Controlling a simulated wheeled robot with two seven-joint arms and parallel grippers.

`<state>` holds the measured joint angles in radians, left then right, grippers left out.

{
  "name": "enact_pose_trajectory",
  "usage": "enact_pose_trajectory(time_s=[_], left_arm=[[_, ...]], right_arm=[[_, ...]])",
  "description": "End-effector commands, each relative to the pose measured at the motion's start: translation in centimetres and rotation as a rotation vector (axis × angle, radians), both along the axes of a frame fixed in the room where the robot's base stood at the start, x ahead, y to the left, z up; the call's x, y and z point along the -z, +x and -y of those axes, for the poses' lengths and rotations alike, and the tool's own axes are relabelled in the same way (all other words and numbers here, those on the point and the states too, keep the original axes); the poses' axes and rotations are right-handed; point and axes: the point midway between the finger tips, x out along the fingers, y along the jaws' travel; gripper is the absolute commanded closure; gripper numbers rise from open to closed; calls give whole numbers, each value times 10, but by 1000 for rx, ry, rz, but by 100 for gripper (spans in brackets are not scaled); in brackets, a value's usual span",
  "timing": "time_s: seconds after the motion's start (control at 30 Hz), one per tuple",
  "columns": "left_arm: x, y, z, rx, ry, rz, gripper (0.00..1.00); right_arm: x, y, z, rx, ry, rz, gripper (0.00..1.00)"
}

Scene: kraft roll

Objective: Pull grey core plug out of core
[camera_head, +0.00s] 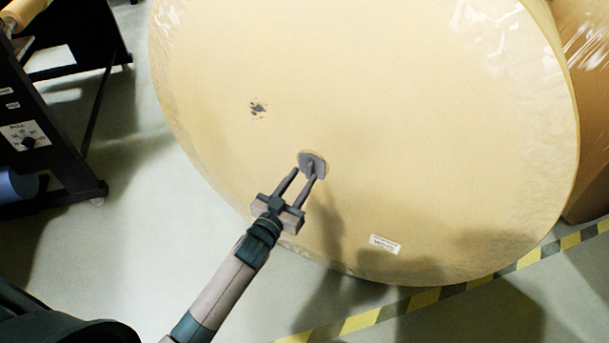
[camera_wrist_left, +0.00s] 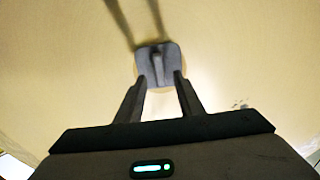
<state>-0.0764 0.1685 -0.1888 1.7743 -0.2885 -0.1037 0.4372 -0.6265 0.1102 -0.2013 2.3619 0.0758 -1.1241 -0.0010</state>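The grey core plug (camera_head: 318,159) sits at the core in the middle of the big kraft roll's flat face (camera_head: 420,110). It also shows in the left wrist view (camera_wrist_left: 172,55), with a raised grip bar (camera_wrist_left: 157,66) down its middle. A thin tan ring of the core shows round part of its edge. My left gripper (camera_head: 308,168) is at the plug, its fingers apart. In the wrist view the fingertips (camera_wrist_left: 160,77) lie on either side of the bar, with gaps visible. Whether they touch the plug's face I cannot tell. My right gripper is out of view.
Dark machine frame (camera_head: 75,185) stands on the left. A second wrapped roll (camera_head: 590,110) is at the right edge. Yellow-black floor tape (camera_head: 420,300) runs below the roll. The roll face has a white label (camera_head: 384,244) and a dark smudge (camera_head: 258,108). Grey floor is open at lower left.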

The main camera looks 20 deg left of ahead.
Motion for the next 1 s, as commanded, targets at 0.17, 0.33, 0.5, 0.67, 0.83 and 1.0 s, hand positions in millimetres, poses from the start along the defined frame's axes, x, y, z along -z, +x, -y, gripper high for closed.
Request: enact_pose_trajectory(time_s=[0.17,0.33,0.5,0.67,0.83,1.0], left_arm=[[1,17,3,0,-1,-1,66],[0,23,4,1,-1,0,66],[0,23,4,0,-1,-1,66],[0,23,4,0,-1,-1,80],[0,23,4,0,-1,-1,100],[0,22,4,0,-1,-1,100]], right_arm=[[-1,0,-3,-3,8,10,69],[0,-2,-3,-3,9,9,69],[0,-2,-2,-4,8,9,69],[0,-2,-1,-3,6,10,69],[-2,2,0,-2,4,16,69],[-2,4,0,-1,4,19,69]])
